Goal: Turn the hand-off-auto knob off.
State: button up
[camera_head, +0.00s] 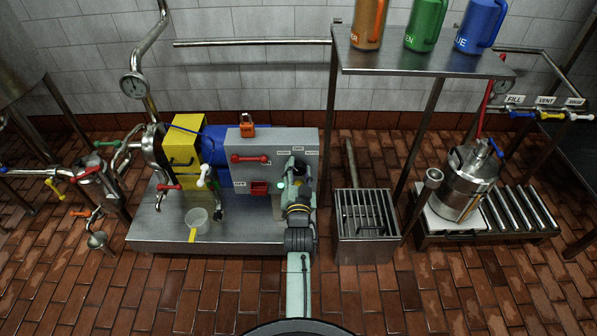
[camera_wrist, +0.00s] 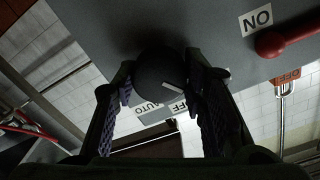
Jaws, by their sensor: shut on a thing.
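The hand-off-auto knob (camera_wrist: 158,72) is a round black knob with a white pointer mark, on the face of the grey control panel (camera_head: 292,142). In the wrist view the pointer slants to the lower right, toward the side of the OFF label (camera_wrist: 178,106). I cannot tell its exact setting. The AUTO label (camera_wrist: 148,108) shows below the knob, and another label to the right is mostly covered by a finger. My gripper (camera_wrist: 160,88) has a finger on each side of the knob and is shut on it. In the head view my gripper (camera_head: 297,172) hides the knob.
A green light (camera_head: 281,185) and a red button (camera_head: 259,188) sit below. A steel shelf (camera_head: 420,56) with jugs stands to the right.

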jog(key=m, duration=0.4)
jog(key=shift+d+r+p, duration=0.1)
jog(key=shift+p, duration=0.3)
jog(key=shift+m+p, duration=0.7)
jog(key=shift+m, duration=0.9)
jog(key=o, duration=1.1)
jog(key=shift+o, duration=0.3)
jog(key=shift+s, duration=0.1)
